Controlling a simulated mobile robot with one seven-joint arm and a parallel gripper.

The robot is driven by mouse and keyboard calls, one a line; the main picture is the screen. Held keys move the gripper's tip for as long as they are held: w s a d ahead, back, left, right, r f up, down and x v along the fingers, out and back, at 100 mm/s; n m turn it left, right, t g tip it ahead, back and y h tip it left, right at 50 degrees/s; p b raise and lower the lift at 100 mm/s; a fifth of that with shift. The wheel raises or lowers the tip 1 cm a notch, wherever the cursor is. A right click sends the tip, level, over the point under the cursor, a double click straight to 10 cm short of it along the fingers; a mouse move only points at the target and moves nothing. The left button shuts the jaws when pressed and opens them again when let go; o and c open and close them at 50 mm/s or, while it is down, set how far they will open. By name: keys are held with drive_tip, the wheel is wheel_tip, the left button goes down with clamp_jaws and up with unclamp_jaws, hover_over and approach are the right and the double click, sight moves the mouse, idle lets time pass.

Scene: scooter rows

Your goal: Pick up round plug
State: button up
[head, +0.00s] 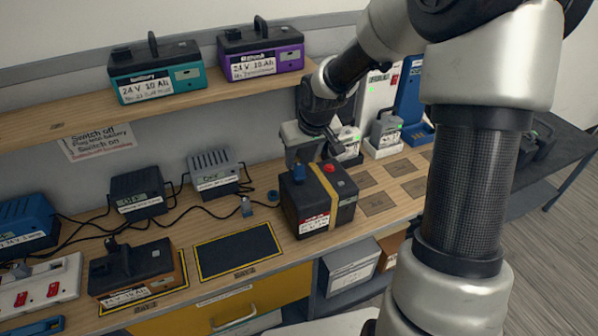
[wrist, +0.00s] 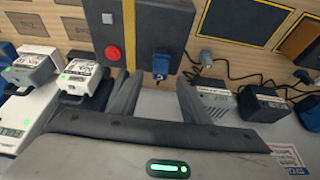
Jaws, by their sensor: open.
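I cannot be certain which of the two is the named plug. My gripper (head: 312,158) is open and empty, behind the battery near the wall. Its two fingers (wrist: 156,88) are apart and touch nothing visible.
The black battery (head: 318,215) with a yellow strap and red and blue knobs stands close to the plug. Chargers (head: 215,175) with loose cables line the wall. A shelf (head: 90,115) with two batteries overhangs. An empty dark mat (head: 238,250) lies in front.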

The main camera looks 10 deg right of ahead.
sight(300, 165)
drive_tip(key=x, duration=0.3)
drive_tip(key=shift+s+f, duration=0.15)
drive_tip(key=shift+f, duration=0.2)
clamp_jaws()
drive_tip(key=shift+r, duration=0.1)
